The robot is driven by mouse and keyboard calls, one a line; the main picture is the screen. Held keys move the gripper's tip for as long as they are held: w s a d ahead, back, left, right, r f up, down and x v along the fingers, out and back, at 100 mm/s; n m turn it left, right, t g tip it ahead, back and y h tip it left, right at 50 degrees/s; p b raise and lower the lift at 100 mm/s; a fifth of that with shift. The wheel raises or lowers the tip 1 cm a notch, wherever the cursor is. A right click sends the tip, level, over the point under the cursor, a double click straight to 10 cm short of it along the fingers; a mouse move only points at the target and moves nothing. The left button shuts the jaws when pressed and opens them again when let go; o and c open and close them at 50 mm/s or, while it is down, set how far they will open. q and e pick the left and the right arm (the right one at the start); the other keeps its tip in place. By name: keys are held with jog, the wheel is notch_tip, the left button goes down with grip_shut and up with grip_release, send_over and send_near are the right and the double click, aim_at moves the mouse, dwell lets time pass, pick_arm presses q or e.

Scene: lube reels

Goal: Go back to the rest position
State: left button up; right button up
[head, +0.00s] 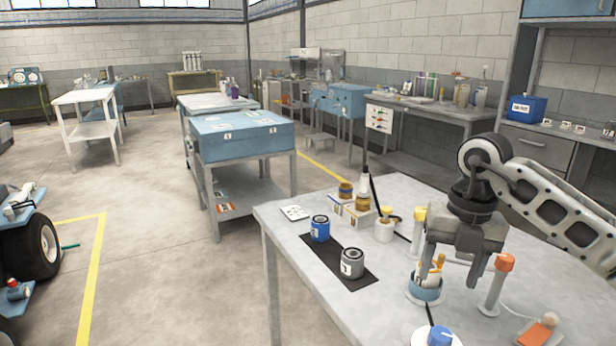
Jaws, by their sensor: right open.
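My right gripper (452,277) hangs from the right over the grey worktable (400,312), fingers down and apart. A blue holder (426,290) with upright items in it stands below and behind the near-left finger; I cannot tell whether the finger touches it. An orange-capped white post (496,285) stands just right of the other finger. A blue can (320,229) and a grey can (352,263) stand on a black mat (338,281) to the left. My left gripper is out of view.
A box with small amber jars (356,214), a yellow-capped post (417,232) and a white card (295,213) are on the table. A blue-lidded white pot (438,338) and an orange-and-white item (538,330) lie near the front.

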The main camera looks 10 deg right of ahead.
jog(key=s+a+f+n+g+y, duration=0.15)
jog(key=a+f+y, duration=0.3)
jog(key=a, duration=0.55)
jog(key=s+a+r+m+t+y, duration=0.1)
jog(key=s+a+t+y, duration=0.15)
jog(key=a+y, duration=0.5)
jog(key=s+a+r+m+t+y, duration=0.15)
jog(key=s+a+y, duration=0.25)
jog(key=a+y, duration=0.4)
jog(key=w+d+f+m+t+h, duration=0.1)
jog(key=d+f+m+t+h, duration=0.2)
jog(key=m+t+h, duration=0.35)
jog(key=w+d+f+m+t+h, duration=0.25)
jog(key=m+t, duration=0.55)
jog(key=m, duration=0.4)
jog(key=s+d+f+m+g+h, duration=0.3)
jog(key=s+f, duration=0.4)
jog(key=f, duration=0.3)
jog(key=s+d+f+m+g+h, duration=0.3)
jog(key=s+d+f+m+h, duration=0.1)
jog(key=s+f+m, duration=0.3)
notch_tip(320, 180, down, 3)
jog(key=shift+r+g+h, duration=0.15)
jog(key=shift+g+h, duration=0.25)
jog(key=shift+h, duration=0.5)
jog(key=shift+c, duration=0.2)
